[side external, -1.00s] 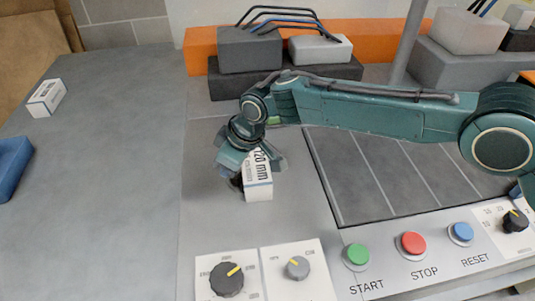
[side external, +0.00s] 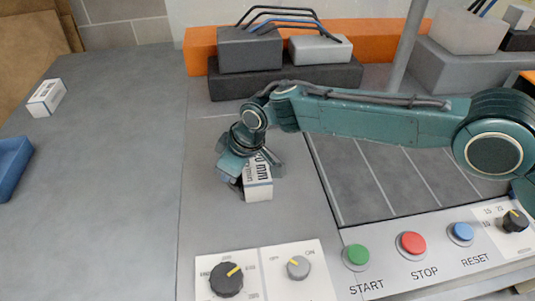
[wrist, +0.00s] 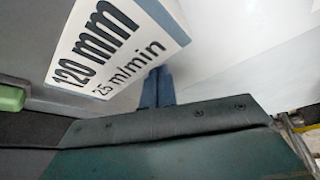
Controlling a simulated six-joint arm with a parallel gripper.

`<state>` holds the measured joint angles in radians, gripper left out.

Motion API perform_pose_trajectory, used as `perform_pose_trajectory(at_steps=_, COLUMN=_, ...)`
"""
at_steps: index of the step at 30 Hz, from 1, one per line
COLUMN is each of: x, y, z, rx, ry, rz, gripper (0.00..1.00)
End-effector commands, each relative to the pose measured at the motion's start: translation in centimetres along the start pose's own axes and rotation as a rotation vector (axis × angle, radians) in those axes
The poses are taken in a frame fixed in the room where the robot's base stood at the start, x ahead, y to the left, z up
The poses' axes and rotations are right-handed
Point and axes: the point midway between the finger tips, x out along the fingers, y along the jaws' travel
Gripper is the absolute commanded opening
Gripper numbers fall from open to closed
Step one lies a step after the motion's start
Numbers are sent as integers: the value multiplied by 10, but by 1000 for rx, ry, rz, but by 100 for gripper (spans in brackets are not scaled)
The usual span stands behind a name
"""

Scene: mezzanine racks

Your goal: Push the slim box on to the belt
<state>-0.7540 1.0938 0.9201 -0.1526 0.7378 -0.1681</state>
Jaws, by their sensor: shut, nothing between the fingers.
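The slim box (side external: 258,188) is white with "120 mm" printed on it and stands on the grey top, left of the belt. In the wrist view the box (wrist: 118,45) fills the upper middle and also reads "25 m/min". My gripper (side external: 236,186) is shut and empty, low at the box's left side. Its blue fingertips (wrist: 157,88) show close to the box's lower edge; I cannot tell whether they touch. My wrist hides the box's upper left part. The belt (side external: 385,185) is a dark panel with pale cross lines, right of the box, partly under my arm.
A control panel with a green START button (side external: 356,256), a red STOP button (side external: 411,244) and knobs (side external: 226,279) lies in front. Dark grey blocks (side external: 285,80) stand behind. Another white box (side external: 47,97) and a blue tray (side external: 10,165) are far left.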

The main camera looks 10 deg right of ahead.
Motion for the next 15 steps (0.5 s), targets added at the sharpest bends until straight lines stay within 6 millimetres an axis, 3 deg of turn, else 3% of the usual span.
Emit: perform_pose_trajectory(at_steps=15, x=12, y=0, z=5, rx=0, ry=0, rz=0, gripper=0)
